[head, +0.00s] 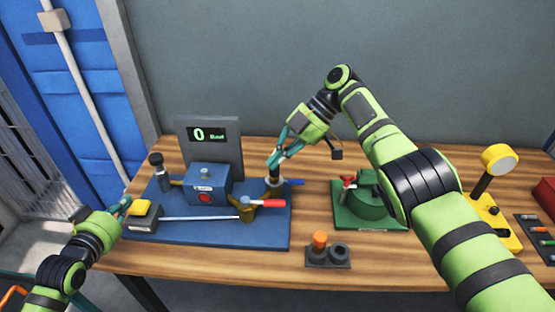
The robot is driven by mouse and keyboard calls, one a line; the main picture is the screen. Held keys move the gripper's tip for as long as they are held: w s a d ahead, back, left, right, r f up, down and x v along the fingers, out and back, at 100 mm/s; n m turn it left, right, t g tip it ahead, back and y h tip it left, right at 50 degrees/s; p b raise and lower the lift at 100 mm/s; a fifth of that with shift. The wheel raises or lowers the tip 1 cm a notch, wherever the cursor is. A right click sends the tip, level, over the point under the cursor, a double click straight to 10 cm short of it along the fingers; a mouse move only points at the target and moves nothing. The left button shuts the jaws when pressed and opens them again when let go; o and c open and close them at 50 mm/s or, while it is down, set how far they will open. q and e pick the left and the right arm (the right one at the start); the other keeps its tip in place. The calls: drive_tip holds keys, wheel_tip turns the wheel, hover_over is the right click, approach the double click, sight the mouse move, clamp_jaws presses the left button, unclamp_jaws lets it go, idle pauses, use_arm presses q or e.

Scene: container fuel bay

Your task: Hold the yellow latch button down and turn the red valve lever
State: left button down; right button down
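The yellow latch button (139,208) sits on a dark-and-white block at the left end of the blue base plate (210,236). My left gripper (124,207) is at its left edge, close to or touching it; whether the button is pressed I cannot tell. The red valve lever (270,203) points right from a brass valve (247,209) near the plate's front right. My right gripper (273,165) points down behind the red lever, above another brass fitting with a blue lever (292,182). Its fingertips look apart from the red lever. Finger gaps are too small to judge.
A grey panel with a green display (206,134) stands behind a blue box (207,185). A dark-topped post (157,168) stands at left. A green fixture (360,208), an orange-topped piece (320,241) and a yellow stand (497,220) lie rightward. Bare wood (313,205) separates the plate and green fixture.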

use_arm(q)
drive_tip(key=b+v, duration=0.1)
drive_tip(key=v, duration=0.8)
drive_tip(key=shift+f+b, duration=0.25)
drive_tip(key=shift+b, duration=0.15)
drive_tip(key=shift+s, duration=0.1)
drive_tip(key=shift+s+f, duration=0.1)
